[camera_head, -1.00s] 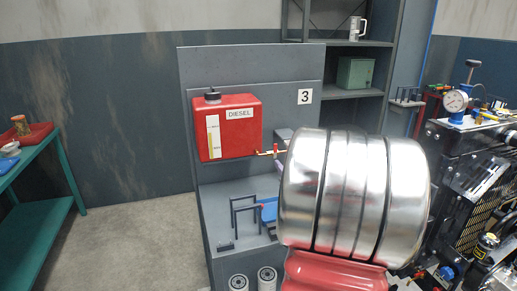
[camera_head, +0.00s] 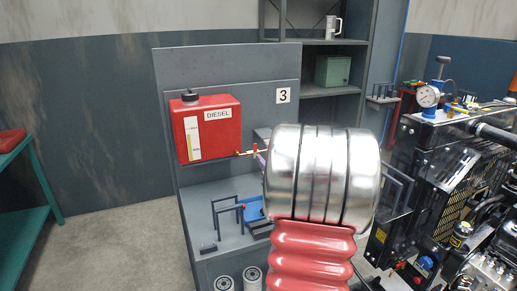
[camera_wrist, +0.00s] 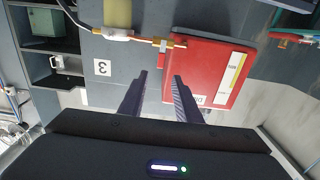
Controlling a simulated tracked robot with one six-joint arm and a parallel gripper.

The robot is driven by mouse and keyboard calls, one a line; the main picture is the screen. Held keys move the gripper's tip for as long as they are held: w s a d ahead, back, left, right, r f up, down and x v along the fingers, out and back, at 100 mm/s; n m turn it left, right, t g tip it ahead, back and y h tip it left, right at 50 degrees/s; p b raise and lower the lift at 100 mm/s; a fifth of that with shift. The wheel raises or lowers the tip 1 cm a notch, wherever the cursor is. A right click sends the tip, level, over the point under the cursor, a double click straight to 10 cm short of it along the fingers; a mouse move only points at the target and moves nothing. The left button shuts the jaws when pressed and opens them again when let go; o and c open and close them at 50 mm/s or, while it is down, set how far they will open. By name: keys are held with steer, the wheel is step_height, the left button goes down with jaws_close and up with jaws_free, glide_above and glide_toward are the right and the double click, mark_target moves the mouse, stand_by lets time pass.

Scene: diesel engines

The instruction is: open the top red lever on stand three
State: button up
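Stand three (camera_head: 225,70) is a grey panel marked "3". A red diesel tank (camera_head: 207,130) hangs on it. A brass outlet with a small red lever (camera_head: 255,149) sticks out from the tank's lower right side; my arm is just right of it. In the wrist view, which is turned over, the tank (camera_wrist: 205,70) lies right of centre, and the brass fitting with the lever (camera_wrist: 163,44) is beyond my fingertips. My gripper (camera_wrist: 162,78) is open and empty, with a gap between its two fingers. In the head view the gripper is hidden behind my arm.
An engine (camera_head: 450,150) with a pressure gauge (camera_head: 428,96) stands on the right. Shelves (camera_head: 330,92) rise behind the stand. Black rails (camera_head: 228,208) and filters (camera_head: 252,277) sit low on the stand. A green table (camera_head: 20,225) is at left, with clear floor between.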

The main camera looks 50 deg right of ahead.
mark_target(256, 146)
steer(key=x, duration=0.9)
steer(key=shift+w+d, duration=0.1)
steer(key=shift+w, duration=0.15)
jaws_close()
steer(key=shift+d, duration=0.1)
